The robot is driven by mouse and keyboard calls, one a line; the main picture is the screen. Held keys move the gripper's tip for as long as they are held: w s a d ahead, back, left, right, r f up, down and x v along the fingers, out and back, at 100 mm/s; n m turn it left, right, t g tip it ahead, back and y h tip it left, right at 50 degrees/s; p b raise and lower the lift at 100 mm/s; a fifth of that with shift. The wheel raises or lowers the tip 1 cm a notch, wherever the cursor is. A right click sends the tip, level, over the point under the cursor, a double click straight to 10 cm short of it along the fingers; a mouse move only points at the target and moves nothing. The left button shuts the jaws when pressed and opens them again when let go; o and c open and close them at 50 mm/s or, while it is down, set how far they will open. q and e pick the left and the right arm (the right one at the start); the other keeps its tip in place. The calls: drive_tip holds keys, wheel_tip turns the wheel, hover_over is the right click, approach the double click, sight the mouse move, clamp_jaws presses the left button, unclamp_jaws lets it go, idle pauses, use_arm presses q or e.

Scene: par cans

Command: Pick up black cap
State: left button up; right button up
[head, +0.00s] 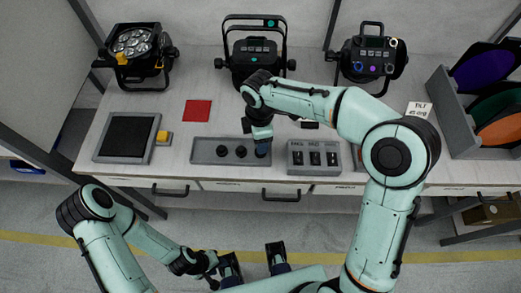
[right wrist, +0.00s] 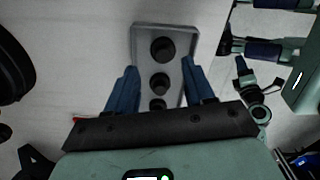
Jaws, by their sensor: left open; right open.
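Black round caps stand in a row in a shallow grey tray (head: 200,157) near the table's front edge. The left cap (head: 222,151) and middle cap (head: 241,151) show in the head view; my right gripper (head: 262,147) covers the tray's right end. The right wrist view shows three caps in the tray (right wrist: 142,34): a far one (right wrist: 162,50), a middle one (right wrist: 160,82) and a near one (right wrist: 157,104). My right gripper's open blue fingers (right wrist: 160,70) appear on either side of the row. My left gripper (head: 252,254) is open and empty in front of the table.
A grey box with three labelled slots (head: 314,158) stands right of the tray. A red square (head: 197,111) lies behind it, and a dark panel (head: 125,137) is at left. Three stage lights (head: 254,62) stand along the back. A rack of coloured discs (head: 455,115) is at right.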

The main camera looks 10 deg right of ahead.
drive_tip(key=f, duration=0.4)
drive_tip(key=shift+s+f, duration=0.1)
drive_tip(key=shift+s, duration=0.1)
drive_tip(key=c, duration=0.9)
use_arm(q)
drive_tip(key=shift+f, duration=0.25)
drive_tip(key=r+p, duration=0.1)
drive_tip(key=w+r+p, duration=0.1)
drive_tip(key=r+p, duration=0.1)
drive_tip(key=shift+w+r, duration=0.1)
drive_tip(key=shift+r, duration=0.2)
use_arm(e)
wheel_tip(320, 180, up, 20)
